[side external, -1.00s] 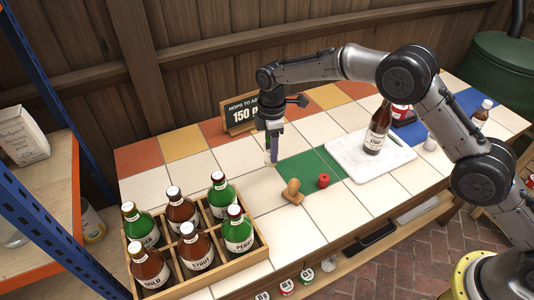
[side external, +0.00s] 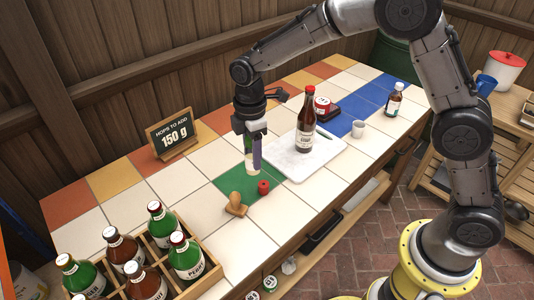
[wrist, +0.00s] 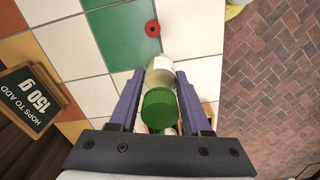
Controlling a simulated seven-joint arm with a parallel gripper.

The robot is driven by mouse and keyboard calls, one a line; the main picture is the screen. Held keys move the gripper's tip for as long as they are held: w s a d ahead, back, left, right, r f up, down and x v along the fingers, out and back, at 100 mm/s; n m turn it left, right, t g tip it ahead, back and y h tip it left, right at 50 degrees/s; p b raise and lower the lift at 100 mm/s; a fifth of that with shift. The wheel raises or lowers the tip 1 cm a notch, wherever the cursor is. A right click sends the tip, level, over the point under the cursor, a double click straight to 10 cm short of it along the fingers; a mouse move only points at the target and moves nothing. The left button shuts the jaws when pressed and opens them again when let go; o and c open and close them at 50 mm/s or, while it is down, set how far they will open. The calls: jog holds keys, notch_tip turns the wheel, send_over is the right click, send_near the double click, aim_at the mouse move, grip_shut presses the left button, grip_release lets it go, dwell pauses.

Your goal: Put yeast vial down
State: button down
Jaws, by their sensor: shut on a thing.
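My gripper (side external: 256,150) is shut on the yeast vial (side external: 252,165), a small pale vial. In the wrist view the vial (wrist: 158,90) shows its green cap toward the camera and a white label, between the purple fingers (wrist: 159,100). In the side view the vial hangs upright below the jaws, in front of the back part of the green tile area (side external: 236,190). I cannot tell whether its base touches the table.
A red stopper (side external: 263,187) and a wooden stamp-like piece (side external: 236,205) stand close by. A brown bottle (side external: 306,125) stands on a white board (side external: 283,160) to the right. A bottle crate (side external: 217,268) is front left; a sign (side external: 173,136) stands behind. White tiles left are bare.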

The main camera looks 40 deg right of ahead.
jog(key=s+d+f+m, duration=0.2)
jog(key=d+f+m, duration=0.2)
jog(key=d+m, duration=0.2)
jog(key=s+d+f+m, duration=0.3)
jog(key=d+f+m, duration=0.1)
jog(key=d+m, duration=0.3)
jog(key=shift+m, duration=0.9)
jog(key=shift+d, duration=0.1)
